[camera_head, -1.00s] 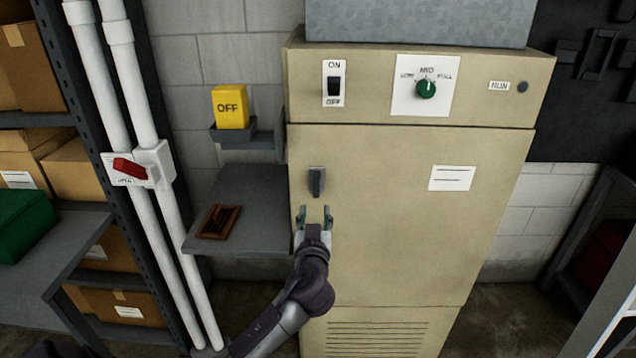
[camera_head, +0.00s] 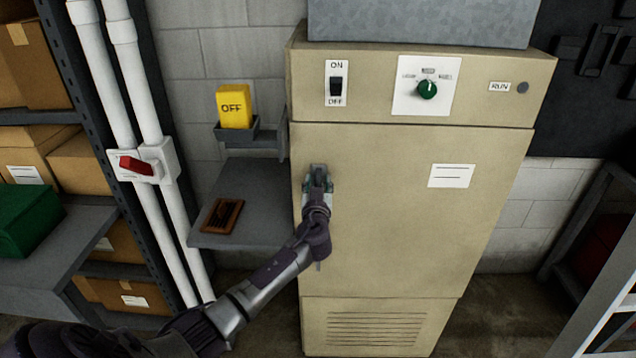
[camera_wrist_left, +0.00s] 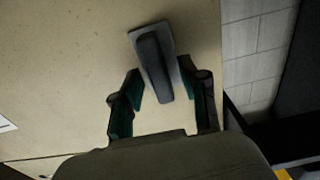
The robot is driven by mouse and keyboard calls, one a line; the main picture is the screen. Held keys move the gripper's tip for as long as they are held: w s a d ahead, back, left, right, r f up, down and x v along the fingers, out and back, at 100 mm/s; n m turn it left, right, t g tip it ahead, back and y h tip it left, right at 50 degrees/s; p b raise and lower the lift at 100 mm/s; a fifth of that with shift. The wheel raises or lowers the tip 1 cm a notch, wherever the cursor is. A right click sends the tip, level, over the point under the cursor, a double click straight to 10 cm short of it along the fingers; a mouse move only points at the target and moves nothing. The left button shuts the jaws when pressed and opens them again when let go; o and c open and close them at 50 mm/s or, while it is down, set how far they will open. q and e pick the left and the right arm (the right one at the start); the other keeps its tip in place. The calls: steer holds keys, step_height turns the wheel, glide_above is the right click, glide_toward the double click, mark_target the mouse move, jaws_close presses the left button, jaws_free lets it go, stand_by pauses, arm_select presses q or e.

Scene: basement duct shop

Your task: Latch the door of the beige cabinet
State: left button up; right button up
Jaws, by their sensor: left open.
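The beige cabinet (camera_head: 400,220) stands in the middle of the head view, and its door lies flush with the front. The dark latch handle on its grey plate sits high near the door's left edge. In the head view my left gripper (camera_head: 318,176) is in front of the latch and mostly hides it. In the left wrist view the latch handle (camera_wrist_left: 153,66) shows between the two fingers of my left gripper (camera_wrist_left: 162,92). The fingers are open, one on each side of the handle's lower end, with gaps visible. My right gripper is not in view.
Above the door are an on/off switch (camera_head: 336,84), a green knob (camera_head: 427,90) and a dark run lamp (camera_head: 522,88). Left of the cabinet are a grey shelf (camera_head: 262,190), a yellow OFF block (camera_head: 234,106) and white pipes (camera_head: 121,100) with a red lever (camera_head: 136,165).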

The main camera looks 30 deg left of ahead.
arm_select(q)
steer(key=c, duration=0.7)
jaws_close()
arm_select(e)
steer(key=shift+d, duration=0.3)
